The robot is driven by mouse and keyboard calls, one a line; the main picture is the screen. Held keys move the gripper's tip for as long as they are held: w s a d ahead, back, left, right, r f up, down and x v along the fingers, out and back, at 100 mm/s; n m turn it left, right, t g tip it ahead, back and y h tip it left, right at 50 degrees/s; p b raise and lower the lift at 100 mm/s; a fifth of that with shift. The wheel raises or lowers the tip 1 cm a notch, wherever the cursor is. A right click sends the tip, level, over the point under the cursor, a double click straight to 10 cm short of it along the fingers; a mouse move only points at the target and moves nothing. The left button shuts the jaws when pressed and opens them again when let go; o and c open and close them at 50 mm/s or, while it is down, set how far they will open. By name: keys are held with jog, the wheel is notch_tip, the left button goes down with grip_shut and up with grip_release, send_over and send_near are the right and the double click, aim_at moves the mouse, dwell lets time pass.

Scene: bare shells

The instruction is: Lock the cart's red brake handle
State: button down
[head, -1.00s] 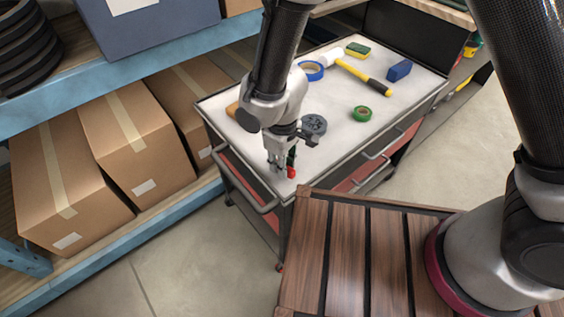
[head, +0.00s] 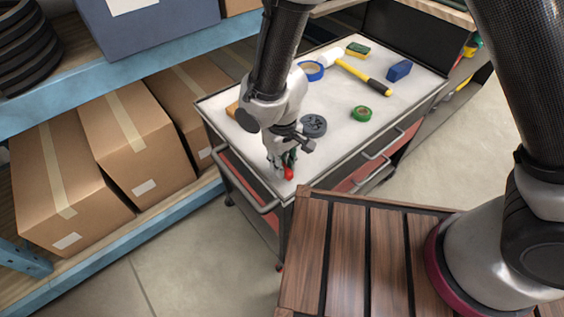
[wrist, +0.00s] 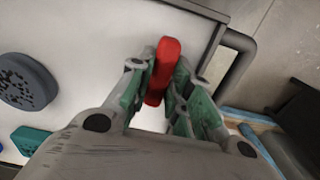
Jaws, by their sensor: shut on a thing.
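The red brake handle (wrist: 163,68) stands near the corner of the cart's white top. In the wrist view it lies between the two fingertips of my gripper (wrist: 157,88), which are shut on it. In the head view the red handle (head: 288,173) shows just right of my gripper (head: 281,170), at the near corner of the cart (head: 262,168). The handle's base is hidden by the fingers.
A shelf with cardboard boxes (head: 135,135) stands left. Bare floor (head: 190,255) lies in front.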

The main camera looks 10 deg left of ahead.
jog(key=c, duration=1.3)
grip_release()
jog(key=shift+r, duration=0.1)
notch_tip(320, 180, up, 12)
jog(key=shift+f, duration=0.1)
